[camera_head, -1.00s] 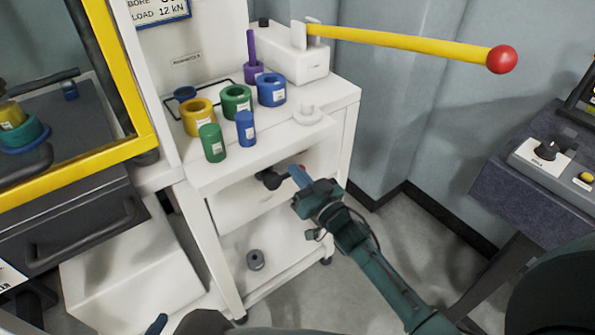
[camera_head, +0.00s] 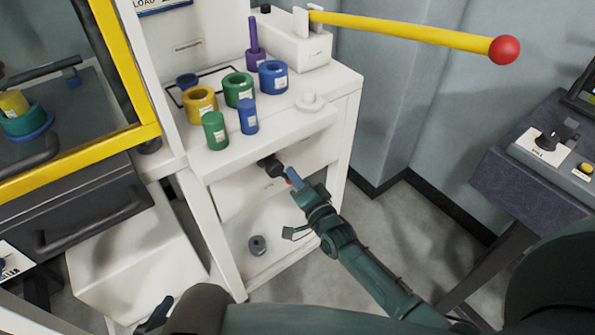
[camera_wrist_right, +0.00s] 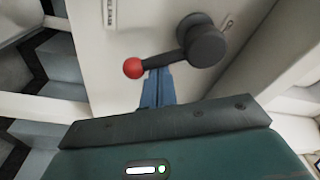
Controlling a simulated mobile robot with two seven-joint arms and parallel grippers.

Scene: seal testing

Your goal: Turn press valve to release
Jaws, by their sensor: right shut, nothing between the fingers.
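The press valve (camera_head: 270,165) is a dark knob on the white cabinet front, under the worktop. In the right wrist view, the valve hub (camera_wrist_right: 205,42) carries a short dark lever ending in a red ball (camera_wrist_right: 133,68). My right gripper (camera_head: 291,176) is at the valve's lever end. Its blue fingers (camera_wrist_right: 157,86) are shut with nothing between them, tips just beside the ball and under the lever; I cannot tell if they touch. Part of my left gripper (camera_head: 160,309) shows at the bottom left edge; its jaws are unclear.
Several coloured rings and cylinders stand on the white worktop (camera_head: 275,132) above the valve. A long yellow pump handle (camera_head: 410,31) with a red ball reaches right. A control desk (camera_head: 535,165) stands right.

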